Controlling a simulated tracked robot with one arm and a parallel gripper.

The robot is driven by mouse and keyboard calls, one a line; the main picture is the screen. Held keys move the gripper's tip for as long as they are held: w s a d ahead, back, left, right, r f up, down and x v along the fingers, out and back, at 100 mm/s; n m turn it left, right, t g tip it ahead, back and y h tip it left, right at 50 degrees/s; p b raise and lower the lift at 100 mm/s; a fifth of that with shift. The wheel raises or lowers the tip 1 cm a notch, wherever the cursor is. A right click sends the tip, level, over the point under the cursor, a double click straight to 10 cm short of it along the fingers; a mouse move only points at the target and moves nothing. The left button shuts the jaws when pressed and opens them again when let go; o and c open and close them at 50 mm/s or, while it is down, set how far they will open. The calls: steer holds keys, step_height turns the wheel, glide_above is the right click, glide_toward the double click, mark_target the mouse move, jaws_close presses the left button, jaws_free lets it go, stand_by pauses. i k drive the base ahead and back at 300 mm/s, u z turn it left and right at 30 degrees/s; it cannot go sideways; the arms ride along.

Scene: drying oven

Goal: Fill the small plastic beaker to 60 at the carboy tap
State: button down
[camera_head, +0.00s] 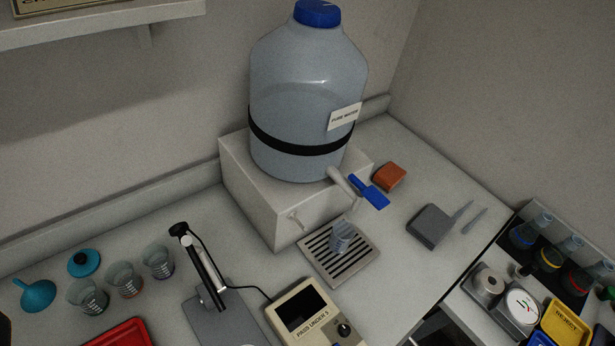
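The large translucent carboy (290,105) with a blue cap and a "PURE WATER" label stands on a white box (250,185) at the back. Its tap (342,180) is pale with a blue lever (368,192) that points out to the right. A small clear beaker with markings (342,238) stands on the slatted drip tray (318,254), below the tap in the picture. I cannot make out a water stream or read the level in the beaker. My gripper is not in view.
A stand (207,275) and a beige meter box (312,318) are in front of the tray. Several beakers (125,278) and a teal funnel (38,294) are at left. An orange block (389,177) and a grey block (432,226) lie at right.

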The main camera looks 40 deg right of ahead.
mark_target(373, 195)
steer(key=u, duration=0.85)
steer(key=k, duration=1.7)
steer(key=z, duration=0.7)
steer(key=i, duration=1.65)
